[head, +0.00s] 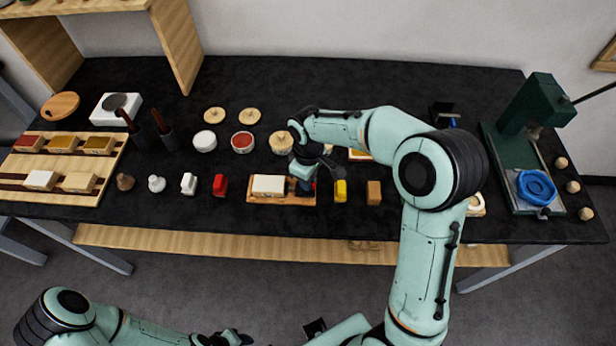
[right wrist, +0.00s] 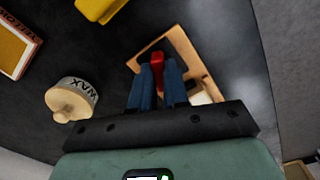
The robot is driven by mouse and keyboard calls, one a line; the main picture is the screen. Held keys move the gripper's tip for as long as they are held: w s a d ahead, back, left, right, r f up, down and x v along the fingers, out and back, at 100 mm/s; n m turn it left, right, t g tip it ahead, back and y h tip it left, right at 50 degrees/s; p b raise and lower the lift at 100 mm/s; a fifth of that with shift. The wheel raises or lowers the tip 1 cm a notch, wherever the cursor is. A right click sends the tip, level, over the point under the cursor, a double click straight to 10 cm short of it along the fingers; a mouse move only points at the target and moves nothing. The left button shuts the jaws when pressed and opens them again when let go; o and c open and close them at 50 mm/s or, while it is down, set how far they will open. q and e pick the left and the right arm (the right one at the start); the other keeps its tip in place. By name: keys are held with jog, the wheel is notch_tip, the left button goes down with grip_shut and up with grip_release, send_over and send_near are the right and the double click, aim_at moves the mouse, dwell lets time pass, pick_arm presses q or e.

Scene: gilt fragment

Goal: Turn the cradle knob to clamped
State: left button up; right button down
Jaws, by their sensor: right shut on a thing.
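The wooden cradle (head: 262,202) lies near the front middle of the dark bench and holds a white block (head: 268,184). It also shows in the right wrist view (right wrist: 181,42). My right gripper (head: 303,187) reaches down over the cradle's right end. In the right wrist view, its blue fingers (right wrist: 159,88) are shut on the red knob (right wrist: 157,59). The knob's lower part and its exact setting are hidden by the fingers. My left arm is low at the left of the head view, with what seems its gripper (head: 222,339) cut by the bottom edge.
A red block (head: 219,185) stands left of the cradle; a yellow block (head: 341,191) and a brown block (head: 374,192) stand right. Behind are round jars, including a red-topped one (head: 242,141). A green press (head: 537,105) stands far right. A wax jar (right wrist: 72,100) shows in the wrist view.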

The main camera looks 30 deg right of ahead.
pick_arm(q)
jog(key=shift+w+r+p, duration=0.4)
jog(key=shift+w+r, duration=0.05)
jog(key=shift+r, duration=0.1)
pick_arm(e)
jog(key=n, duration=0.5)
jog(key=shift+r, duration=0.1)
jog(key=c, duration=1.1)
grip_release()
pick_arm(q)
jog(key=shift+w+r+p, duration=0.65)
jog(key=shift+w+r, duration=0.15)
jog(key=shift+r, duration=0.1)
pick_arm(e)
notch_tip(320, 180, up, 13)
jog(key=shift+r, duration=0.2)
jog(key=shift+f, duration=0.1)
